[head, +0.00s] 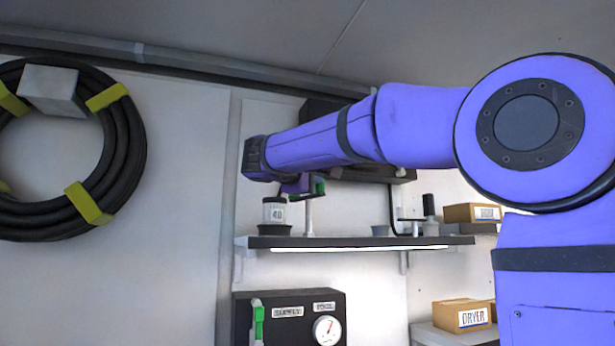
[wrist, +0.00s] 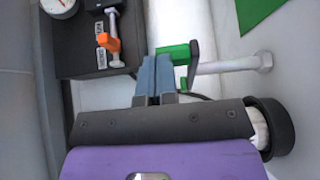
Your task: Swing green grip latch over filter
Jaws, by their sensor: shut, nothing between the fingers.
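The green grip latch (head: 319,187) sits atop a silver post (head: 308,216) on the shelf; its green grip (wrist: 174,53) and dark lever (wrist: 203,62) also show in the wrist view. The filter (head: 274,211), a white canister labelled 40 with a dark top, stands upright left of the post. In the wrist view it is mostly hidden behind my gripper; its dark holder (wrist: 281,127) shows at lower right. My gripper (wrist: 157,62) is shut and empty, its fingertips right at the green grip. I cannot tell whether they touch it.
The shelf (head: 350,242) also bears a dark-handled fitting (head: 428,207) on the right. Below hangs a panel (head: 290,327) with a gauge (head: 327,330) and a green handle (head: 258,325). A coiled hose (head: 122,150) hangs at left. The wall between is clear.

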